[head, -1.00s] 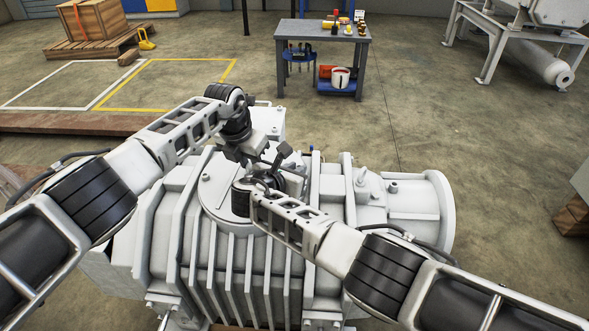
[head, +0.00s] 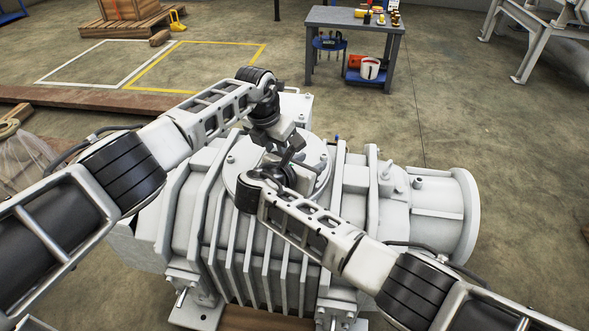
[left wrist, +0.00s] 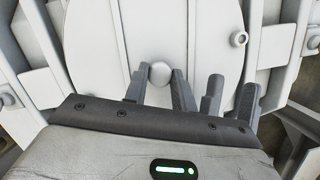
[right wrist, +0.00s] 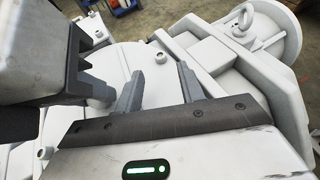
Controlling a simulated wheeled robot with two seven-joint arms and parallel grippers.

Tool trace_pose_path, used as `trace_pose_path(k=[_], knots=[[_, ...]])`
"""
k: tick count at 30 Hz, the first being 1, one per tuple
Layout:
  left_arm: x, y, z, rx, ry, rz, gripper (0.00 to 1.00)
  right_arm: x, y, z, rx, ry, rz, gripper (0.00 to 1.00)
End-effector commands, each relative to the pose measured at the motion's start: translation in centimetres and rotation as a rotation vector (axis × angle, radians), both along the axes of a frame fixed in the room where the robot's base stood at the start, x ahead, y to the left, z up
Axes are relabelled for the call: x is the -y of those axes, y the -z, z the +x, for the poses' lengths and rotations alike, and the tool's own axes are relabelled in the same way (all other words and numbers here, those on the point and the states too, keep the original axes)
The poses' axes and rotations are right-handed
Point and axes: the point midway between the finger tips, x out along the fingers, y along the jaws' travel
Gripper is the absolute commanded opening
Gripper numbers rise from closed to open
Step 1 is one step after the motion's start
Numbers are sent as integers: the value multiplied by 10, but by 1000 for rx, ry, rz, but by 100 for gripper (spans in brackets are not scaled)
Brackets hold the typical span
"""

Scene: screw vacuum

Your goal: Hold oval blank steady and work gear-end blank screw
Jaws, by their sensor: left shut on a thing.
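The oval blank (left wrist: 110,45) is a broad white round cover on top of the white vacuum pump; it also shows in the head view (head: 238,178). A round white knob (left wrist: 160,73) stands on it. My left gripper (left wrist: 159,80) is shut on this knob, one finger on each side. My right gripper (right wrist: 160,75) is over the cover beside the left one, its fingers apart with nothing seen between them. A small round screw head (right wrist: 161,57) sits near the cover's edge, beyond the right fingertips. I cannot tell whether it is the gear-end blank screw.
The ribbed pump body (head: 255,255) fills the space below both arms, with a wide flange (head: 465,215) at right. The two grippers are very close together. A grey tool table (head: 350,17) stands behind, with open concrete floor around it.

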Motion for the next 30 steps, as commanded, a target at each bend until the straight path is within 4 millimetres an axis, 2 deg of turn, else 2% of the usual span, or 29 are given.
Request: trace_pose_path(k=[3,10,25,26,27,28,30], knots=[[0,-1,1,3,1,0,0,-14,-10,-22,-1,-3,4,39],[0,-1,1,3,1,0,0,-29,-23,-48,0,-2,1,39],[0,-1,1,3,1,0,0,-31,-26,-53,0,0,0,39],[0,-1,1,3,1,0,34,-32,-26,-53,0,0,0,39],[0,-1,1,2,1,0,45,-31,-26,-53,0,0,0,39],[0,-1,1,2,1,0,51,-31,-26,-53,0,0,0,39],[0,-1,0,2,1,0,51,-31,-26,-53,0,0,0,39]])
